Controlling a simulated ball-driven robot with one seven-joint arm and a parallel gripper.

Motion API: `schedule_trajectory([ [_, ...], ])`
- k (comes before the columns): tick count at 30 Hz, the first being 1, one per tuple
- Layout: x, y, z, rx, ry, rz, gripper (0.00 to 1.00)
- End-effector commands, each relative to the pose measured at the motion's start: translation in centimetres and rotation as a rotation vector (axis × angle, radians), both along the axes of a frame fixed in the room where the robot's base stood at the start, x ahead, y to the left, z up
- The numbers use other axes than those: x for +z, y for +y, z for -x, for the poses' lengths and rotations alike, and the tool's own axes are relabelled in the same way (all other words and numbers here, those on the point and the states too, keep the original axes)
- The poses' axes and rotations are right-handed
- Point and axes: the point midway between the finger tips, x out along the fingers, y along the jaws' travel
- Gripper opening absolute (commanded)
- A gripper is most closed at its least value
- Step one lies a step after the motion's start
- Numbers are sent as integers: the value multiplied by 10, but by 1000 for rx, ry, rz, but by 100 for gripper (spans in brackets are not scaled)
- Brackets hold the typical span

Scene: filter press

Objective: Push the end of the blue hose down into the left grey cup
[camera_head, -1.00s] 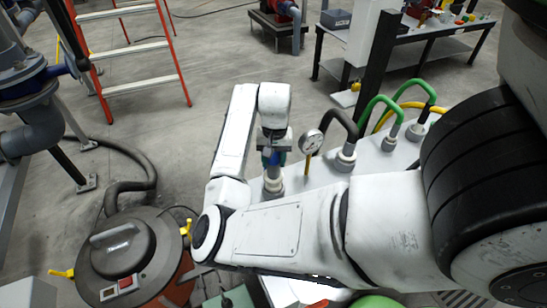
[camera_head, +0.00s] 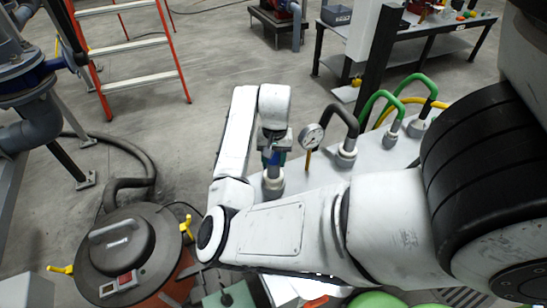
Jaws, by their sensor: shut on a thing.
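My gripper (camera_head: 273,153) points down in the middle of the view, over the left grey cup (camera_head: 272,185). It is shut on the blue hose, of which only a small dark blue patch (camera_head: 267,157) shows between the fingers, with a bit of green beside it. A grey length runs from the fingers down to the cup's mouth. How deep the hose end sits in the cup cannot be told. The rest of the hose is hidden by my arm and gripper.
A pressure gauge (camera_head: 312,137) stands close right of my gripper. Further right, a black hose (camera_head: 345,118) and green hoses (camera_head: 383,102) stand in similar cups on the white ledge. A round grey vacuum (camera_head: 122,255) is at lower left; a ladder (camera_head: 132,47) stands behind.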

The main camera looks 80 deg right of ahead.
Motion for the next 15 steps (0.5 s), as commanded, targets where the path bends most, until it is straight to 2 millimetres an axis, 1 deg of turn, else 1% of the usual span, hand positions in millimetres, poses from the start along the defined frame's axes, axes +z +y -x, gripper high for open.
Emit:
schedule_trajectory([
  [15,-12,0,0,2,0,0,0],
])
